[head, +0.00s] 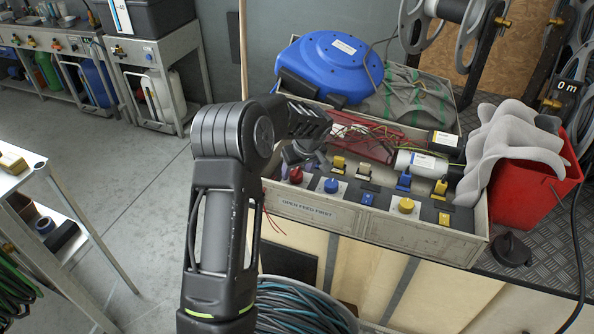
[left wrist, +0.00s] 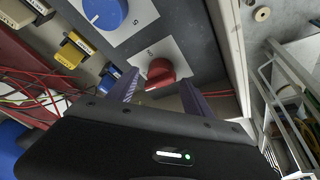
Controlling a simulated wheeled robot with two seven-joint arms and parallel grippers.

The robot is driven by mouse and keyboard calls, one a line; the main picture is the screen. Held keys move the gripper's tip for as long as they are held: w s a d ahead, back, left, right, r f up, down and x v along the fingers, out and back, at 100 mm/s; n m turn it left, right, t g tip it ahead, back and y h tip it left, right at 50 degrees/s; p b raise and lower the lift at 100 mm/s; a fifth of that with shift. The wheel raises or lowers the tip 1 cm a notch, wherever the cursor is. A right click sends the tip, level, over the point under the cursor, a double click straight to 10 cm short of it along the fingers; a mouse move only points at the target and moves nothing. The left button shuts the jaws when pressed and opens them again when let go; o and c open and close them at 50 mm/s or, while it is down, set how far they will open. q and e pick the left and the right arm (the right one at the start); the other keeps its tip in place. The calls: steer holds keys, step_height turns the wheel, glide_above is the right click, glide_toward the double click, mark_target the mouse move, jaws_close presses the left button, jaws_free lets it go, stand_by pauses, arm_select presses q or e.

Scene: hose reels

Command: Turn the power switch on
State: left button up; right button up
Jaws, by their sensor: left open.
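A panel box (head: 360,225) with a sign "OPEN FEED FIRST" on its front holds a red rotary knob (head: 296,174), a blue rotary knob (head: 331,186) and a yellow rotary knob (head: 406,205). I cannot read a label that names the power switch. My left gripper (head: 302,156) is close to the red knob at the panel's left end. In the left wrist view the open fingers (left wrist: 160,88) point toward the red knob (left wrist: 158,73), which shows between their tips on a white plate. I cannot tell whether they touch it. The blue knob (left wrist: 105,12) lies beyond.
Yellow and blue switches (head: 403,181) share the panel. Behind are loose red wires (head: 365,138), a white cylinder (head: 418,163) and a blue hose reel (head: 330,65).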

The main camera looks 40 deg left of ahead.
arm_select(q)
steer(key=shift+x, duration=0.8)
jaws_close()
